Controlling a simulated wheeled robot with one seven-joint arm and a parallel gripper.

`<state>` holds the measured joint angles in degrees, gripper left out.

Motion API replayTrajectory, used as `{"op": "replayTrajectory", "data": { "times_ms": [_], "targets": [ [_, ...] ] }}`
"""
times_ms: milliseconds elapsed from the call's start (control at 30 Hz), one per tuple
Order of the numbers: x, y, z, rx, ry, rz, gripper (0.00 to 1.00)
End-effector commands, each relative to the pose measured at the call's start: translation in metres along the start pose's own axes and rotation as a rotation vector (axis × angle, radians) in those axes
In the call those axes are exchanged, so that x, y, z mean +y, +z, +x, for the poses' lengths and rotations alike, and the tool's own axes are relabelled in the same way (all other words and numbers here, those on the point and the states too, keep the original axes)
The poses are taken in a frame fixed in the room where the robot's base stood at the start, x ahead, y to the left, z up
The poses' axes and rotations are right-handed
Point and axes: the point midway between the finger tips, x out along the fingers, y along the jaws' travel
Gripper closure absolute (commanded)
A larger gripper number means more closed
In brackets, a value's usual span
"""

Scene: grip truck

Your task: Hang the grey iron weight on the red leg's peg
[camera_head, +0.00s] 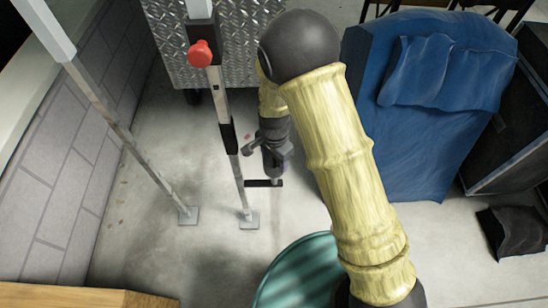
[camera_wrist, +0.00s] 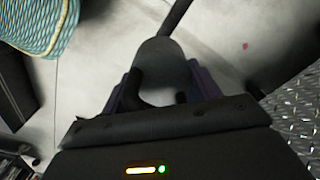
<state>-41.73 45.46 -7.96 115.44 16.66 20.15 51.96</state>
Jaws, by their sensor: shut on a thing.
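The red leg is a slim metal post (camera_head: 238,175) with a red knob (camera_head: 200,53) near its top and a flat foot on the floor. A short black peg (camera_head: 262,183) sticks out to its right, low down. My gripper (camera_head: 272,160) is just right of the post, and looks close above the peg in the picture; the gap in depth is unclear. In the wrist view my gripper (camera_wrist: 163,90) is shut on the grey iron weight (camera_wrist: 163,58), a rounded dark grey body with a curved handle. My own arm and gripper hide most of the weight in the head view.
A second plain metal post (camera_head: 130,140) stands left, by a block wall (camera_head: 60,150). A diamond-plate box (camera_head: 165,45) stands behind. A blue-covered thing (camera_head: 430,120) is at the right, and a green round container (camera_head: 295,275) in front. Concrete floor is clear between.

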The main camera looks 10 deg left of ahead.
Motion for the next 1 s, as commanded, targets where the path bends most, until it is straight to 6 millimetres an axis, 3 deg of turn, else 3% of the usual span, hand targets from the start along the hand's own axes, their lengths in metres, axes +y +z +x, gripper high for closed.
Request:
{"op": "replayTrajectory", "data": {
  "times_ms": [1000],
  "targets": [
    [-0.001,0.000,0.032,0.001,-0.004,-0.001,1.00]
  ]
}}
